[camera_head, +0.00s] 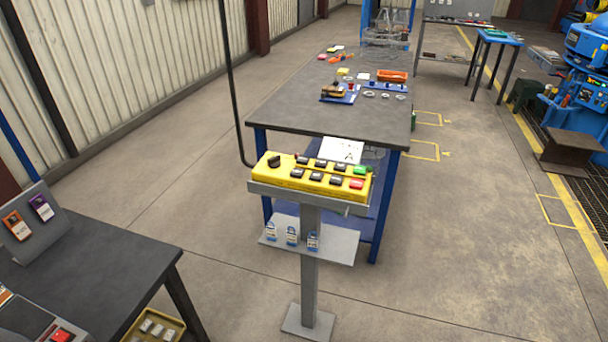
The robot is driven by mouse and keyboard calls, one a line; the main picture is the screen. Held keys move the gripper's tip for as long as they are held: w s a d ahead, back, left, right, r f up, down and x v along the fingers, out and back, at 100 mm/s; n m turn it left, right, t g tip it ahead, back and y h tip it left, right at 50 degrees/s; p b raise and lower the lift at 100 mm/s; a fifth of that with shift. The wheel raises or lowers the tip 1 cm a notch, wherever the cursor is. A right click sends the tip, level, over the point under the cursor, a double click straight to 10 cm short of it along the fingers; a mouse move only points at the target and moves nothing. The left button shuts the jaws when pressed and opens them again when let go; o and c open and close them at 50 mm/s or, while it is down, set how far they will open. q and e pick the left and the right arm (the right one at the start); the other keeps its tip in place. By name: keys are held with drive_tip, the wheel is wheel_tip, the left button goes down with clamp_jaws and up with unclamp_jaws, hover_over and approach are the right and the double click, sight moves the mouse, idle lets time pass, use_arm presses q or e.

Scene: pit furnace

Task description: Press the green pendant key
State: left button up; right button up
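The green pendant key (361,170) is at the back right corner of the yellow pendant box (262,174). A red key (356,184) sits just in front of it, and several dark keys and a black knob (274,161) fill the rest of the top. The box lies on a grey stand (310,260) in the middle of the view. Nothing covers the green key. Neither of my grippers shows in this view.
A workbench (290,115) with parts and tools stands right behind the stand. A shelf (336,245) with several padlocks juts from the post. A dark table (95,262) is at the lower left. A black cable (230,80) hangs left of the box.

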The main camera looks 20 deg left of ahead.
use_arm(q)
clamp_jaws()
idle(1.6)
